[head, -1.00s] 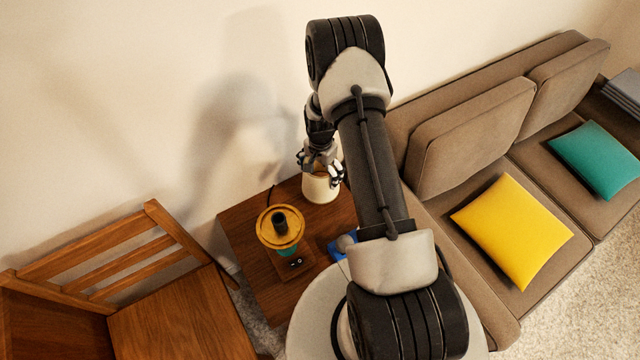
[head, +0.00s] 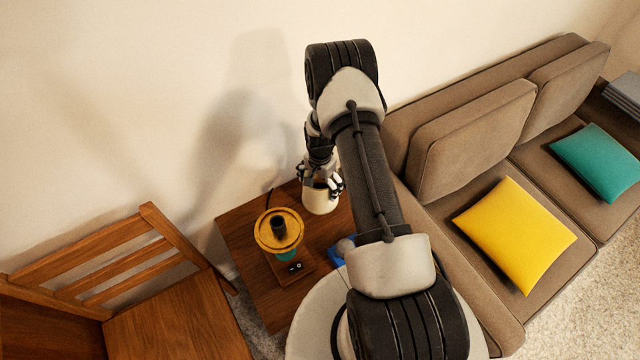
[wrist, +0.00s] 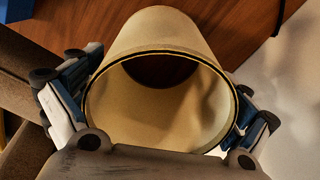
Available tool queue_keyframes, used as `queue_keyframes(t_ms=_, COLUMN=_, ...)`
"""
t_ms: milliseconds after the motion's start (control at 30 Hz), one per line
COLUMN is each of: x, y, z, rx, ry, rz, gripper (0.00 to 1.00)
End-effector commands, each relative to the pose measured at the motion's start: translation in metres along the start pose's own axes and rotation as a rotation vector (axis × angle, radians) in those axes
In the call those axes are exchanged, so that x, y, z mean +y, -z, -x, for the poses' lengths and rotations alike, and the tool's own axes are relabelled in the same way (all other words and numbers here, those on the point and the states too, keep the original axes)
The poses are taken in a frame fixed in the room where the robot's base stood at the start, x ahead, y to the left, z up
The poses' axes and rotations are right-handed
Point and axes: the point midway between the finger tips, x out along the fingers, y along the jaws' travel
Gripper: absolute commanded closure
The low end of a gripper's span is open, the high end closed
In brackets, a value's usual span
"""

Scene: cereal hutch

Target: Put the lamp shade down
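The lamp shade (head: 320,204) is a cream, open-ended tapered tube, upright by the back edge of the small wooden table (head: 240,237). My gripper (head: 321,184) is above it, shut on its upper rim. In the wrist view the shade (wrist: 160,32) sits between the two fingers, one against each side, and dark wood shows through its open bottom. I cannot tell whether its lower edge touches the table. The lamp (head: 279,232), with a yellow disc, dark socket and teal body, stands to the left on the table.
A wooden block with a switch (head: 295,268) is at the lamp's foot. A blue object with a grey knob (head: 343,248) is partly hidden by my arm. The wall is behind, a wooden chair (head: 170,310) left, a brown sofa (head: 480,130) right.

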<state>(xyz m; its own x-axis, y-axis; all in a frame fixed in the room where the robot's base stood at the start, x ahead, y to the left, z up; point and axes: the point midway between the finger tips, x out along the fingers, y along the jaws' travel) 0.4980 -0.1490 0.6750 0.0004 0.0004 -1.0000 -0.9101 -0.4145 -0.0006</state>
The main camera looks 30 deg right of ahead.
Motion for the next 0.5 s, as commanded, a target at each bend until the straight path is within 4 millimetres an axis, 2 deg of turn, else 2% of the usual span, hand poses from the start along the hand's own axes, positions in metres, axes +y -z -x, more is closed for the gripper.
queue_keyframes(t_ms=367, x=0.000, y=0.000, z=0.001, rx=0.000, ry=0.000, rz=0.000, gripper=0.00)
queue_keyframes(t_ms=500, x=-0.001, y=0.001, z=0.011, rx=0.001, ry=0.001, rz=0.000, gripper=0.00)
